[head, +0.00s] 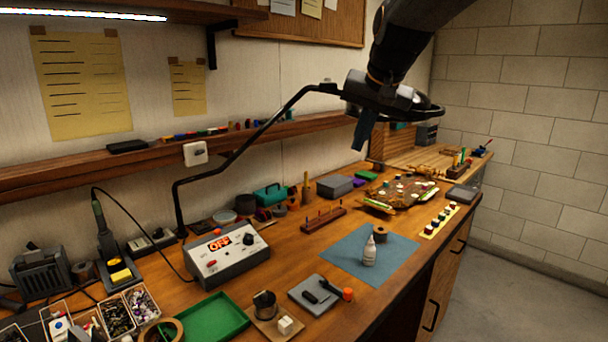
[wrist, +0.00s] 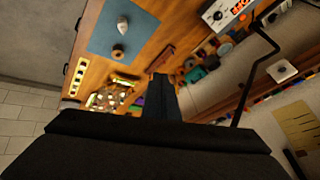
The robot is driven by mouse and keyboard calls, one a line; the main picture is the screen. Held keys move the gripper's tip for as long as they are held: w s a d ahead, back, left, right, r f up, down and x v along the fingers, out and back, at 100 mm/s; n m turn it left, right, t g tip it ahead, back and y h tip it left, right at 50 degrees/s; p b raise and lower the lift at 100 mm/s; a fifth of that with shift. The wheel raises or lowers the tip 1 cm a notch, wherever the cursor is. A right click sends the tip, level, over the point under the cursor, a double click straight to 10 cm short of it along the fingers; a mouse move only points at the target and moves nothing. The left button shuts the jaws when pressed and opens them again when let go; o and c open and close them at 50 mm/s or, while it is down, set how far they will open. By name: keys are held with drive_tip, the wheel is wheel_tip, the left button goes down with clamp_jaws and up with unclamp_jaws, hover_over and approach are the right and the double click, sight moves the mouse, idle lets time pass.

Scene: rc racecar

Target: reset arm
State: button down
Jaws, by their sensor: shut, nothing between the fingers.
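My gripper (head: 364,132) hangs at the end of my dark arm, high above the back part of the wooden workbench (head: 310,249). Its fingers point down and look closed, with nothing held. In the wrist view my gripper (wrist: 160,80) shows as dark fingers in the middle, with the bench seen beyond them. The gripper is apart from every object on the bench.
A lamp arm (head: 225,165) rises from the bench left of my gripper. A wall shelf (head: 150,162) runs behind. A soldering station (head: 227,258), a blue mat (head: 345,268) with a white bottle (head: 369,252), and a green tray (head: 205,320) lie below. Floor at right is clear.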

drive_tip(key=s+d+f+n+g+b, duration=0.1)
drive_tip(key=s+d+f+g, duration=0.1)
drive_tip(key=s+f, duration=1)
drive_tip(key=s+d+f+n+g+h+b, duration=0.1)
drive_tip(key=s+d+f, duration=0.4)
drive_tip(key=s+f, duration=0.7)
wheel_tip(320, 180, down, 8)
drive_tip(key=shift+r+n+g+h, duration=0.15)
drive_tip(key=shift+n+g+h, duration=0.15)
drive_tip(key=shift+n+g, duration=0.45)
